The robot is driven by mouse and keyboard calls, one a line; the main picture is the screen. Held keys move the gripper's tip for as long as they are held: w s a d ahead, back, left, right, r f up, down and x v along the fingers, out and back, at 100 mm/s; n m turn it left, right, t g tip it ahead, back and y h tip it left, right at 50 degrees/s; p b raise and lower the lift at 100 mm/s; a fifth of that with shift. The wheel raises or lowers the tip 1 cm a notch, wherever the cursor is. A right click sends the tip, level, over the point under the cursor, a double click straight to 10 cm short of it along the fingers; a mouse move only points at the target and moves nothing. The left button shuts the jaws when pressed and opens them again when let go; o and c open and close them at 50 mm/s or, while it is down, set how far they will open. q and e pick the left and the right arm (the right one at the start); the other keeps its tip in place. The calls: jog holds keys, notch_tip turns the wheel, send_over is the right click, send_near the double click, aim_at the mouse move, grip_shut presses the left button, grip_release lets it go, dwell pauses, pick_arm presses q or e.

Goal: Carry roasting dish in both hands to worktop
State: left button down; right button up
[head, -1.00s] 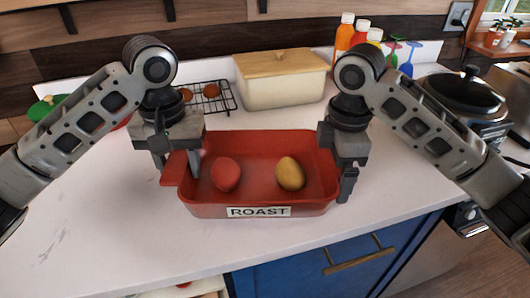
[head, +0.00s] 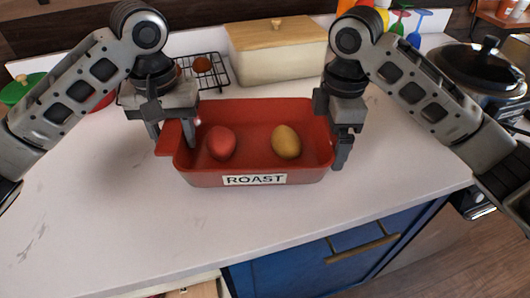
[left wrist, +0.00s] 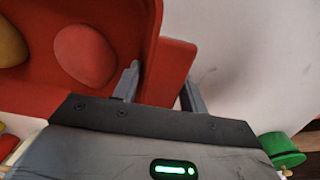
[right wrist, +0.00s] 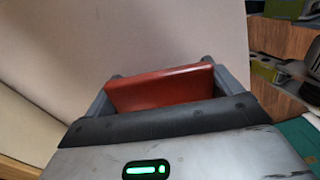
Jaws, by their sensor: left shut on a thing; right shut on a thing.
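The red roasting dish (head: 205,179), with a "ROAST" label on its front, is level over the white worktop (head: 90,220). I cannot tell whether its base touches the surface. A red rounded item (head: 221,143) and a yellow one (head: 286,141) lie inside it. My left gripper (head: 172,138) is shut on the dish's left handle; the left wrist view shows the handle (left wrist: 176,65) between the fingers. My right gripper (head: 340,150) is at the dish's right end; the right wrist view shows a red handle (right wrist: 160,92) between its fingers.
A cream bin with a wooden lid (head: 278,55) stands behind the dish, with a wire rack (head: 213,75) to its left. A green-lidded pot (head: 22,88) is far left, a dark-lidded cooker (head: 482,70) far right. Worktop in front and left is clear. A drawer below looks open.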

pick_arm(q)
jog(key=shift+w+f+b, duration=0.1)
jog(key=shift+f+b, duration=1.9)
jog(key=shift+f, duration=0.2)
pick_arm(e)
jog(key=shift+a+f, duration=0.15)
jog(key=shift+f, duration=1.95)
pick_arm(q)
jog(key=c, duration=1.1)
grip_release()
jog(key=shift+c, duration=0.2)
pick_arm(e)
jog(key=o, duration=1.2)
jog(key=shift+f, duration=0.1)
pick_arm(q)
jog(key=o, duration=0.3)
pick_arm(e)
jog(key=shift+o, duration=0.3)
pick_arm(q)
jog(key=shift+o, duration=0.2)
notch_tip(320, 180, up, 12)
jog(key=shift+f, duration=0.2)
jog(key=shift+r, duration=0.2)
pick_arm(e)
jog(key=shift+r, duration=0.2)
notch_tip(320, 180, up, 12)
jog(key=shift+f, duration=0.1)
